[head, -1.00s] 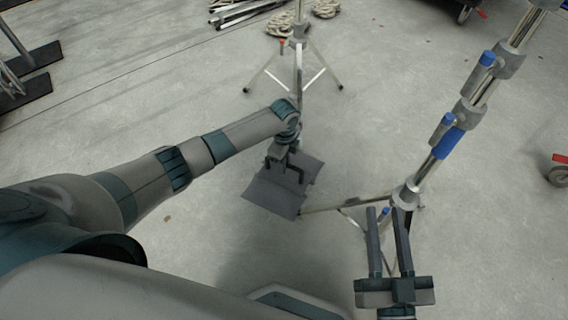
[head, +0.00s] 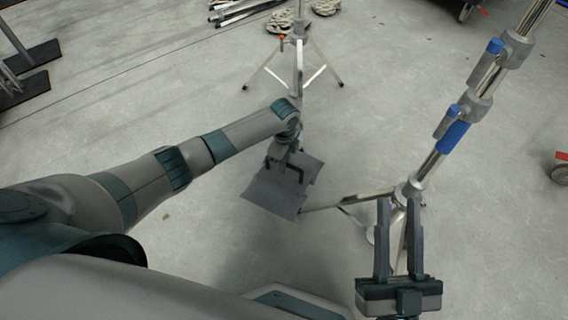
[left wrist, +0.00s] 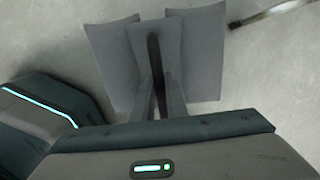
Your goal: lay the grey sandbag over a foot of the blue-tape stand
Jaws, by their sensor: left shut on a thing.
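The grey sandbag (head: 272,195) hangs from my left gripper (head: 290,168), which is shut on its middle, with a flap on each side. My right gripper (head: 398,205) is open and empty in front of the stand's base.
Another stand (head: 298,65) with an orange-red knob is behind my left gripper. Coiled rope (head: 287,22) and metal poles (head: 240,12) lie at the back. Dark flat bases (head: 30,88) are at the left, a caster wheel (head: 562,173) at the right. The floor between is clear.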

